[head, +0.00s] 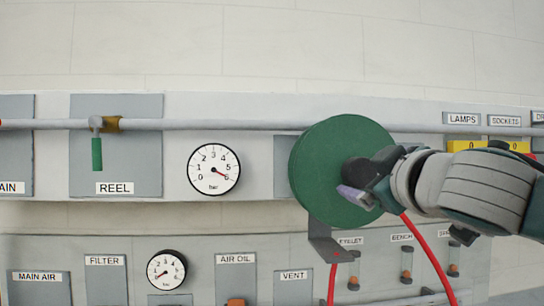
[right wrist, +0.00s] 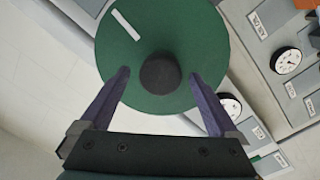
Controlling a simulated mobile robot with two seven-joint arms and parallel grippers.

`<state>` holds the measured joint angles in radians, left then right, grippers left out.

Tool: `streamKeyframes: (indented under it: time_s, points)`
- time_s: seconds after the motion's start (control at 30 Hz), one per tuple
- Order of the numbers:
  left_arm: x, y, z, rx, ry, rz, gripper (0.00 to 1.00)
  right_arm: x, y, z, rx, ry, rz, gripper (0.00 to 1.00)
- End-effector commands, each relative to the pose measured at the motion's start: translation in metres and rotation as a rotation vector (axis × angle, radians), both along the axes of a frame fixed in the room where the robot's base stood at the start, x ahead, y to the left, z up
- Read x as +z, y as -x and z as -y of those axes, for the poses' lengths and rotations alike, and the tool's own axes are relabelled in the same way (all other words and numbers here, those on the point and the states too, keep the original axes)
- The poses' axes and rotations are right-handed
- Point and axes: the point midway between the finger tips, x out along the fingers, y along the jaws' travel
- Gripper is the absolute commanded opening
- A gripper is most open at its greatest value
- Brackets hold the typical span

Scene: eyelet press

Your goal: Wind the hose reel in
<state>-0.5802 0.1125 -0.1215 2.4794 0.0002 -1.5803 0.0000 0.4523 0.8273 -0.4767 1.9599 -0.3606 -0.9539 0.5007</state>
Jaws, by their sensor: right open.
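The green hose reel (head: 318,165) is mounted on the wall panel in the head view, with a red hose (head: 424,246) hanging below it. In the right wrist view the reel's round green face (right wrist: 203,38) shows with a dark round knob (right wrist: 160,74) on it and a white mark near its rim. My right gripper (head: 358,190) is in front of the reel. In the right wrist view its two purple fingers (right wrist: 161,78) are apart, one on each side of the knob, with no visible contact on it. My left gripper is not in view.
A grey pipe (head: 250,125) runs along the panel. A valve with a green handle (head: 97,153) sits above the REEL label, its handle hanging down. A pressure gauge (head: 214,169) is left of the reel. A bracket (head: 330,245) is under the reel.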

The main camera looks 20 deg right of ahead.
Motion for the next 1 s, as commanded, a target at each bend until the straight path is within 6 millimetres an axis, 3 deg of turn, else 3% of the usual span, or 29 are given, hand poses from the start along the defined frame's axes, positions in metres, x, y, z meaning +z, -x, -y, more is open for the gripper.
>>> streamKeyframes:
  time_s: [0.23,0.6,1.0]
  points:
    - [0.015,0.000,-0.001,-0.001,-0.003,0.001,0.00,0.002,-0.020,0.006,-0.002,-0.001,0.001,0.96]
    - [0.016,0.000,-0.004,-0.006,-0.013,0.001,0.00,-0.001,-0.024,0.007,-0.001,0.000,-0.001,0.96]
    - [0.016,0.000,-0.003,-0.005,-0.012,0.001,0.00,-0.001,-0.024,0.007,-0.001,0.000,0.000,0.52]
